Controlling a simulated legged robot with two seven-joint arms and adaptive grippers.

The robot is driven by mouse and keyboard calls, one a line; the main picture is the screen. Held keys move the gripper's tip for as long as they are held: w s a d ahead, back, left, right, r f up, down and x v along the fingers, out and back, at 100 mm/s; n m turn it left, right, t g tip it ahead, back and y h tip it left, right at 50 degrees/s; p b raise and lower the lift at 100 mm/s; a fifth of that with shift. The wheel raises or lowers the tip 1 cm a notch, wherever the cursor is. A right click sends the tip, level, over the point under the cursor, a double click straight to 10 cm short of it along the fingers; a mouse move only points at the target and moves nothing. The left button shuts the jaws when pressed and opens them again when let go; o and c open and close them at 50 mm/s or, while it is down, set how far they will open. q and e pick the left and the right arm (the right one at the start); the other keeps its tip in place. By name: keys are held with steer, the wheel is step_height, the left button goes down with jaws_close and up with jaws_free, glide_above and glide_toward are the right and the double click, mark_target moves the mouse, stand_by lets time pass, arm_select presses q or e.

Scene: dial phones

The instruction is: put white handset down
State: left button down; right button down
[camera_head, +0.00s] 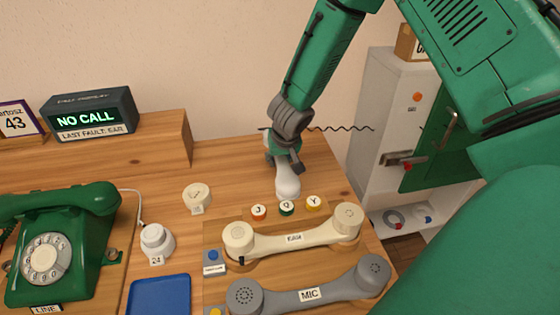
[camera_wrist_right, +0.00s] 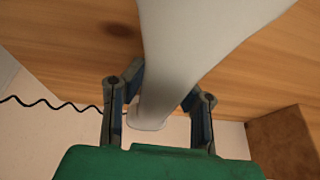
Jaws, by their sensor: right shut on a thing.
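My right gripper (camera_head: 284,165) is over the back of the wooden desk, behind the coloured buttons, and is shut on a white handset (camera_head: 288,187). In the head view only a rounded white end shows below the fingers. In the right wrist view the white handset (camera_wrist_right: 185,50) runs as a long pale bar between the two fingers of my right gripper (camera_wrist_right: 160,95). Whether it touches the desk cannot be told. A cream handset labelled EAR (camera_head: 295,239) and a grey handset labelled MIC (camera_head: 309,294) lie in front. My left gripper is not in view.
A green dial phone (camera_head: 62,245) stands at left, near a blue tray (camera_head: 160,296). Buttons J (camera_head: 259,212), Q (camera_head: 287,208) and Y (camera_head: 313,203) sit near the handset. A black coiled cord (camera_head: 340,128) runs behind. A grey cabinet (camera_head: 390,100) stands right.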

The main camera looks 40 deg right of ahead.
steer(key=shift+a, duration=0.35)
steer(key=c, duration=1.3)
jaws_free()
steer(key=shift+d+b, duration=0.1)
steer(key=shift+b, duration=0.2)
steer(key=shift+c, duration=0.2)
steer(key=shift+o, duration=0.3)
steer(key=shift+d+f, duration=0.1)
steer(key=shift+d, duration=0.2)
